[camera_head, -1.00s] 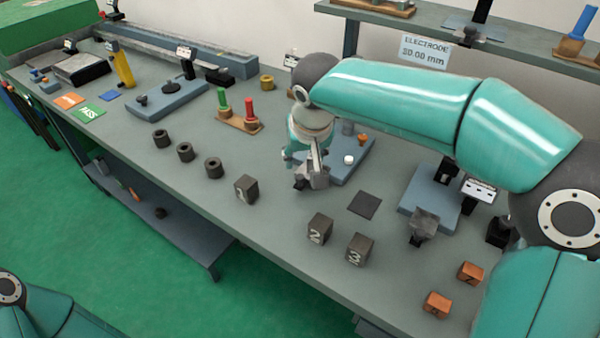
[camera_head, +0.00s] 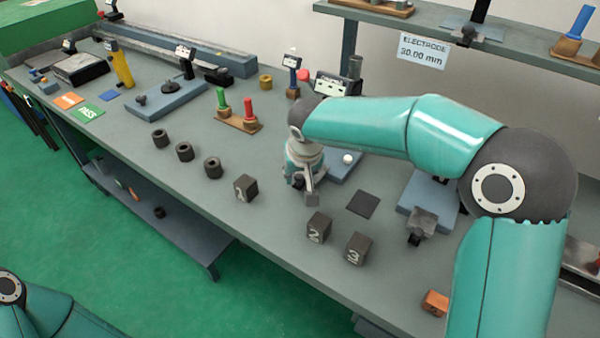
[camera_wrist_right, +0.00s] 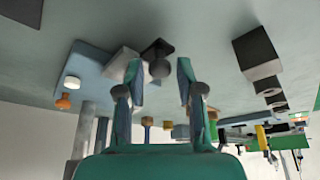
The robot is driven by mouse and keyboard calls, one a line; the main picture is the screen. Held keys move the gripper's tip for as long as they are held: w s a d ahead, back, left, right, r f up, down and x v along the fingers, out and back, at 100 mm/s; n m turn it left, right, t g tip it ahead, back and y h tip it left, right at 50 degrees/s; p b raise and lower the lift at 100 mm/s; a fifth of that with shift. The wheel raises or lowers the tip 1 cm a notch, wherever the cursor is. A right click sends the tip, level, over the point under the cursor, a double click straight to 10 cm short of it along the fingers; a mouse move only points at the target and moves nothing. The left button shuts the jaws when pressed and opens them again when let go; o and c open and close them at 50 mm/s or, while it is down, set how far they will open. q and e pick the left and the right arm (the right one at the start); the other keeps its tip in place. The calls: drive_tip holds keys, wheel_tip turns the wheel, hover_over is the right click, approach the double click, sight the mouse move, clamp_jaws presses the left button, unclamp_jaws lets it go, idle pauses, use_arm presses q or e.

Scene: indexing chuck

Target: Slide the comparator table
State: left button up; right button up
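A blue base plate (camera_head: 345,168), which I take for the comparator's, stands behind my right gripper in the head view, with a white button (camera_head: 348,159) on it. In the right wrist view the plate (camera_wrist_right: 88,62) carries a pale grey block (camera_wrist_right: 122,63), perhaps the sliding table. Next to the block is a dark ball knob (camera_wrist_right: 160,68) on a dark foot. My right gripper (camera_head: 303,190) is low over the bench. Its fingers (camera_wrist_right: 159,78) are open, with the knob showing between them; contact cannot be told. My left gripper is out of view.
Numbered dark blocks (camera_head: 318,228) stand in front and to the right of the gripper. A block marked 1 (camera_head: 245,188) and several dark rings (camera_head: 185,151) lie to its left. A dark square pad (camera_head: 363,204) and a vise on a blue base (camera_head: 425,222) are to the right.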

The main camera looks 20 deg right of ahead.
clamp_jaws()
drive_tip(key=shift+d, duration=0.1)
drive_tip(key=w+d+p, duration=0.1)
drive_tip(key=w+d, duration=0.1)
drive_tip(key=w+d+p, duration=0.1)
drive_tip(key=w+d, duration=0.1)
drive_tip(key=d, duration=0.1)
drive_tip(key=w+d+p, duration=0.1)
drive_tip(key=d, duration=0.1)
drive_tip(key=shift+w+d+r, duration=0.1)
drive_tip(key=shift+w+d, duration=0.05)
drive_tip(key=shift+w, duration=0.25)
drive_tip(key=shift+o, duration=1.9)
unclamp_jaws()
drive_tip(key=shift+w, duration=0.1)
